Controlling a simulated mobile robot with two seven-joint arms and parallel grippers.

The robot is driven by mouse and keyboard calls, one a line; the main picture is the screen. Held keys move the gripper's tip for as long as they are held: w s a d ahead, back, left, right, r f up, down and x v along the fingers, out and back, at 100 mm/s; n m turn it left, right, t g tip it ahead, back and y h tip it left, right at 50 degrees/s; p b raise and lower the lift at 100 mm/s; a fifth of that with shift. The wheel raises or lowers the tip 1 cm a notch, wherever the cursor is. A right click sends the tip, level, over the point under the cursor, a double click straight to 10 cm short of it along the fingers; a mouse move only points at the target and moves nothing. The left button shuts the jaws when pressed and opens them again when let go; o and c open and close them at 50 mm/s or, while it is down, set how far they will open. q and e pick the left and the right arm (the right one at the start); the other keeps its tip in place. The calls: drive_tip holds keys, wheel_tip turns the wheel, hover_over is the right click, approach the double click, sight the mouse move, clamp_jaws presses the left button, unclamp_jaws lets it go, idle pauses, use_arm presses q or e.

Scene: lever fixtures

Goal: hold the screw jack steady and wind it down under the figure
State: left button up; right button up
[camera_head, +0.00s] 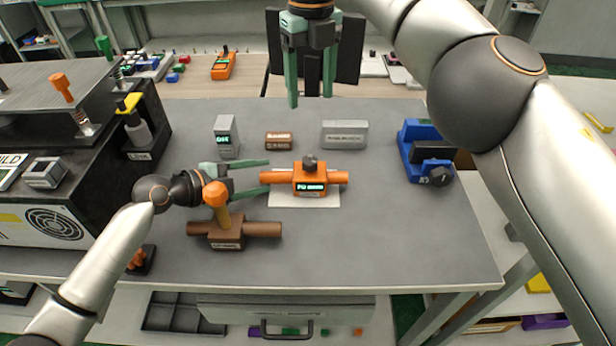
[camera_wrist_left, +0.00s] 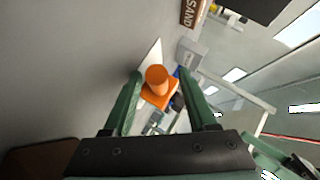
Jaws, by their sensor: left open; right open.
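An orange unit, which I take for the screw jack (camera_head: 310,186), stands on a white plate (camera_head: 305,201) mid-table. It has a black knob (camera_head: 310,162) on top, a small lit display too small to read surely, and a round bar out each side. My left gripper (camera_head: 266,176) is open, its fingers either side of the left bar's end; I cannot tell whether they touch it. In the left wrist view the orange bar end (camera_wrist_left: 157,78) shows between the green fingers. My right gripper (camera_head: 311,95) is open and empty, pointing down behind and above the jack.
A brown fixture (camera_head: 228,238) with side bars and an orange-knobbed lever stands in front of the jack, close to my left arm. Grey and brown blocks (camera_head: 279,140) sit behind. A blue device (camera_head: 425,150) is at right. The table front right is clear.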

use_arm(q)
drive_tip(key=shift+s+f, duration=0.2)
drive_tip(key=shift+f, duration=0.15)
drive_tip(key=shift+s+a+r, duration=0.15)
drive_tip(key=shift+s+a, duration=0.1)
drive_tip(key=shift+a, duration=0.05)
drive_tip(key=v, duration=0.6)
drive_tip(key=shift+a+r, duration=0.25)
drive_tip(key=shift+r, duration=0.2)
drive_tip(key=shift+s+a+r, duration=0.15)
